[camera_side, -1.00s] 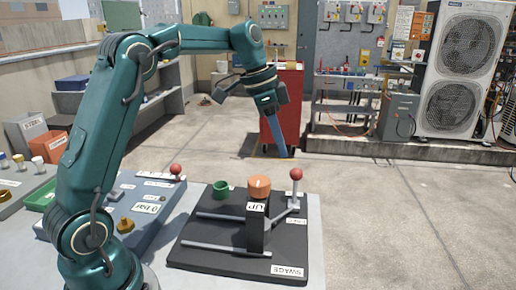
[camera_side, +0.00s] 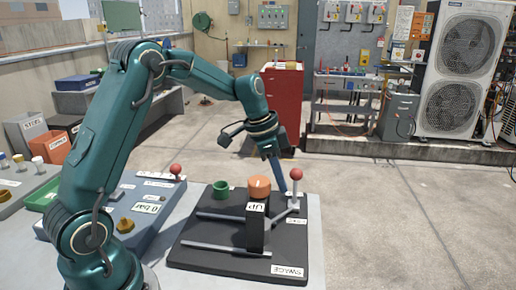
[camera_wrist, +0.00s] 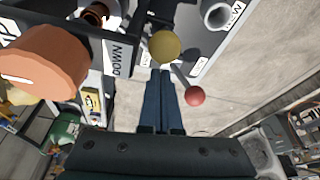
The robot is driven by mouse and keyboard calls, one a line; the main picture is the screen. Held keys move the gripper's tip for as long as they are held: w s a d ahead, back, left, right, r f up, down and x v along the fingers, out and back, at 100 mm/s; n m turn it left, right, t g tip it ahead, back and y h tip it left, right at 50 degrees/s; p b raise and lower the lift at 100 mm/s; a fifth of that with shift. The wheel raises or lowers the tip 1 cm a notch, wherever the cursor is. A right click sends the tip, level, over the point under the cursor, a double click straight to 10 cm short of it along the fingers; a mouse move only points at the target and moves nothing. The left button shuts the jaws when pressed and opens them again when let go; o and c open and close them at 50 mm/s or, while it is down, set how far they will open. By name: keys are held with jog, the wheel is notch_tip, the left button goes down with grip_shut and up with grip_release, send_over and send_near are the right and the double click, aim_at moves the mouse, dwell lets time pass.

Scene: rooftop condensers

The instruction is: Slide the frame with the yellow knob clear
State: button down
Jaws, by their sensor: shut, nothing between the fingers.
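My gripper (camera_side: 282,188) is shut and empty, its blue fingers pointing down behind the black upright frame (camera_side: 256,234) labelled UP. In the wrist view the fingertips (camera_wrist: 161,74) lie just below the yellow knob (camera_wrist: 164,46); I cannot tell whether they touch it. I cannot make out this knob in the side view. A large orange knob (camera_side: 259,187) sits on top of the frame; it also shows in the wrist view (camera_wrist: 45,62) at left. The frame's other face carries a DOWN label (camera_wrist: 119,58). The frame stands on a dark base (camera_side: 195,258) with two rails.
A red-balled lever (camera_side: 296,174) stands close right of my fingertips; its ball shows in the wrist view (camera_wrist: 195,96). A green cup (camera_side: 221,190) is on the base's far left. A blue-grey unit (camera_side: 150,207) stands left of the base. Space above the base's right side is open.

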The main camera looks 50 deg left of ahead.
jog(key=shift+s+a+r, duration=0.1)
jog(key=shift+s+a, duration=0.25)
jog(key=shift+s, duration=0.2)
jog(key=s+a, duration=0.8)
dwell(0.3)
jog(key=w+d, duration=0.2)
jog(key=w, duration=0.2)
jog(key=v, duration=0.9)
jog(key=shift+s+d+r, duration=0.15)
jog(key=shift+s, duration=0.2)
